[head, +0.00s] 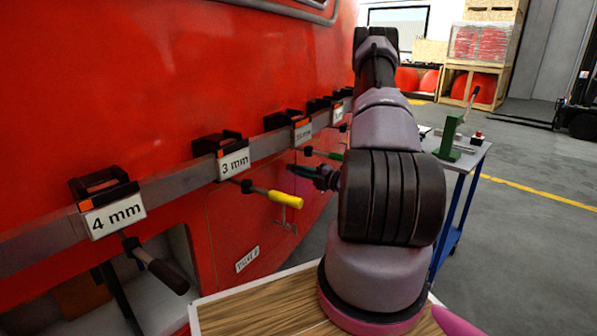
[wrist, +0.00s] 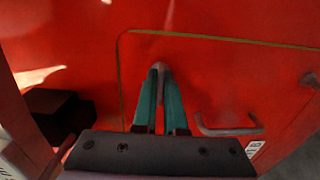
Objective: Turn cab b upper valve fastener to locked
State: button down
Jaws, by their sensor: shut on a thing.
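My gripper (wrist: 160,72) is shut on a small grey-brown fastener (wrist: 160,66) at the upper edge of a red panel (wrist: 205,85) in the wrist view. The teal fingers meet around the fastener, and most of it is hidden between them. In the head view my gripper (head: 298,171) reaches left to the red cab side, above the panel marked with a valve label (head: 247,260). Whether the fastener stands locked or unlocked cannot be told.
A bent handle (wrist: 228,130) and another fastener (wrist: 311,79) are on the panel. Tools hang on the rail, including a yellow-handled one (head: 284,199) and a black-handled one (head: 160,270) at the 4 mm holder (head: 115,216). A blue cart (head: 458,190) stands behind my arm.

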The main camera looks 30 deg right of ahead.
dwell(0.4)
jog(key=c, duration=1)
grip_release()
jog(key=v, duration=1.1)
jog(key=shift+f, duration=0.1)
